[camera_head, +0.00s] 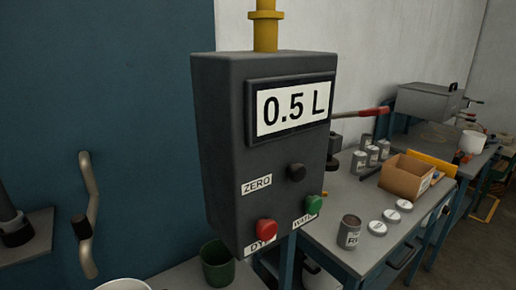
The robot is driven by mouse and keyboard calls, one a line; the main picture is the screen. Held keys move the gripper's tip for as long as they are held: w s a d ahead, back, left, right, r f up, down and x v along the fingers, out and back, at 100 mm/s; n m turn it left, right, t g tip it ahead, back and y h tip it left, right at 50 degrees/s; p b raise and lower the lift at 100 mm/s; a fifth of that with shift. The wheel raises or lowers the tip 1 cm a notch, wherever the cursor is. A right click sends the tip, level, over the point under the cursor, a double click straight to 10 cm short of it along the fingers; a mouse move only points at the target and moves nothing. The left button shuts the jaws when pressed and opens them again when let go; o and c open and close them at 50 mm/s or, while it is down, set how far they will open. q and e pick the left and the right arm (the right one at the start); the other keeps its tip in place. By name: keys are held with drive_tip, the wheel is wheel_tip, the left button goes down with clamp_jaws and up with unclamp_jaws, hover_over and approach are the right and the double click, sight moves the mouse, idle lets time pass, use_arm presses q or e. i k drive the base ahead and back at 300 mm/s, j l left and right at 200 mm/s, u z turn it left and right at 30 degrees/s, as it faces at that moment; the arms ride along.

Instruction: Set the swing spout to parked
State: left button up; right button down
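No part in view is marked as the swing spout, and I see no "parked" label. A grey control box (222,150) fills the middle, with a yellow pipe (265,30) rising from its top. Its display (292,106) reads "0.5 L". Below are a black knob (296,172) beside "ZERO", a red button (266,230) above a partly cut "DYE" label and a green button (314,204) by a "WATER" label. A bent metal bar (90,188) with a black middle stands at the left; I cannot tell whether it is the spout. Neither gripper is in view.
A red-handled lever (362,112) sticks out behind the box. The right bench (318,232) holds cans (349,232), pale lids (377,228) and a cardboard box (407,176). A green bucket (217,263) stands below the control box. A grey shelf (38,240) is at far left.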

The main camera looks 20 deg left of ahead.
sight(83, 225)
drive_tip(key=u, duration=1.35)
drive_tip(key=k+j, duration=0.1)
drive_tip(key=j, duration=0.85)
drive_tip(key=j+u, duration=0.2)
drive_tip(key=u, duration=0.15)
